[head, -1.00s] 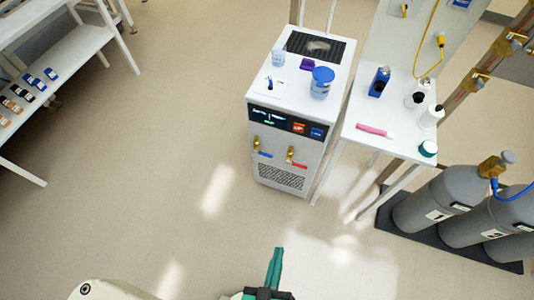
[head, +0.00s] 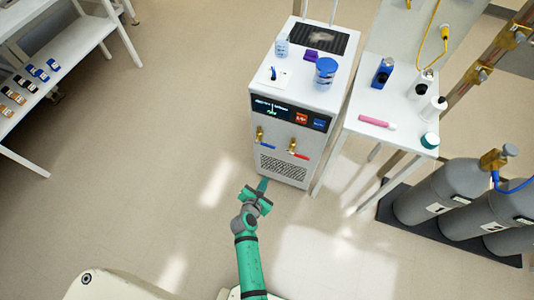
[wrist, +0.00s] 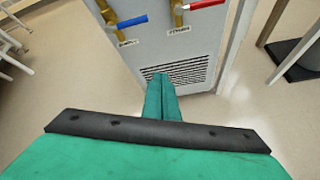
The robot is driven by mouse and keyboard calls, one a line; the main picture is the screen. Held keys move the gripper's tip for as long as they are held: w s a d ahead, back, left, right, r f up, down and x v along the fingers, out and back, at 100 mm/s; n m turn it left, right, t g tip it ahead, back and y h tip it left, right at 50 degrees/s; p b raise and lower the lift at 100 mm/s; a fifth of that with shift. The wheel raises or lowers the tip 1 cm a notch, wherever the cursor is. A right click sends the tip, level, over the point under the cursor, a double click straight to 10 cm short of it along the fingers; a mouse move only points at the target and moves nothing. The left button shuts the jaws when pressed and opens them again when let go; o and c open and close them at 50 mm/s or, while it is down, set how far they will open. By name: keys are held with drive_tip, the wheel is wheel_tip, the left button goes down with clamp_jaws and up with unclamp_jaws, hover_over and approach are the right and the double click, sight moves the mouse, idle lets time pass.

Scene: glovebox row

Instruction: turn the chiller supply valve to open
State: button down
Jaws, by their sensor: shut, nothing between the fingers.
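The chiller (head: 282,120) is a white and grey box with a dark display strip on its front. Below the strip are two brass valves, one with a blue handle (head: 267,145) and one with a red handle (head: 301,155). Both handles point right, roughly crosswise. In the wrist view the blue handle (wrist: 132,22) and red handle (wrist: 206,4) are at the top, with small labels below that I cannot read clearly. My gripper (head: 263,183) is shut and empty, below the valves near the lower front; its fingers (wrist: 160,80) overlap the vent grille in the wrist view.
A white side table (head: 390,112) with bottles and a pink item stands right of the chiller. Grey gas cylinders (head: 440,190) stand further right. A white shelf (head: 75,55) is at far left. The floor before the chiller is clear.

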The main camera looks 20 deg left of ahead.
sight(265, 145)
drive_tip(key=w+a+n, duration=0.3)
drive_tip(key=w+n, duration=0.1)
drive_tip(key=w, duration=1)
drive_tip(key=shift+a+h, duration=0.4)
drive_tip(key=shift+w+d, duration=0.1)
drive_tip(key=shift+w+r, duration=0.1)
drive_tip(key=shift+r, duration=0.05)
